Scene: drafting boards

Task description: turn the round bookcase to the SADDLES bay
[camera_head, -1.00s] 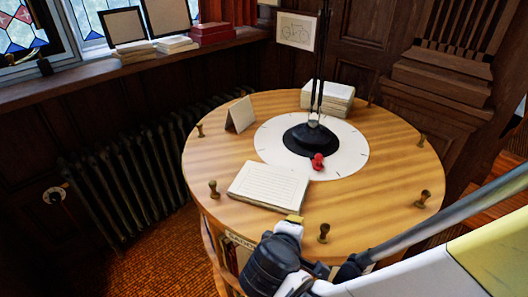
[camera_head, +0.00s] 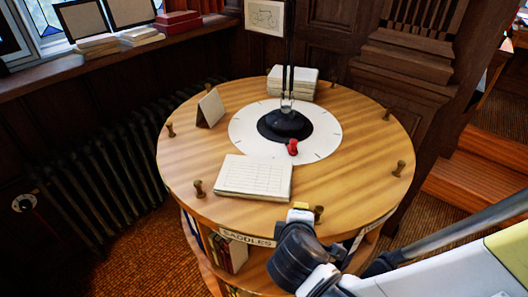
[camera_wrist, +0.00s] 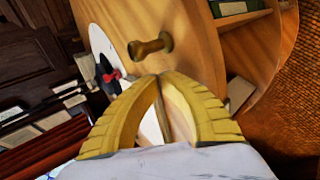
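The round bookcase (camera_head: 350,190) is a wooden drum with upright brass pegs around its top rim. The SADDLES label (camera_head: 247,240) is on its front edge, left of my gripper, above a bay with a few books. A white dial (camera_head: 245,128) with a red knob (camera_head: 292,147) surrounds the black base on top. My gripper (camera_head: 301,206) is at the front rim beside a peg (camera_head: 318,214). In the wrist view the yellow fingertips (camera_wrist: 158,77) meet with nothing seen between them, and the peg (camera_wrist: 150,47) stands just beyond them, apparently apart.
A sheet stack (camera_head: 253,177), a folded card (camera_head: 210,108) and a pile of papers (camera_head: 290,83) lie on the bookcase top. A radiator (camera_head: 100,180) stands to the left, and wooden steps (camera_head: 475,180) to the right. Carpet shows at the lower left.

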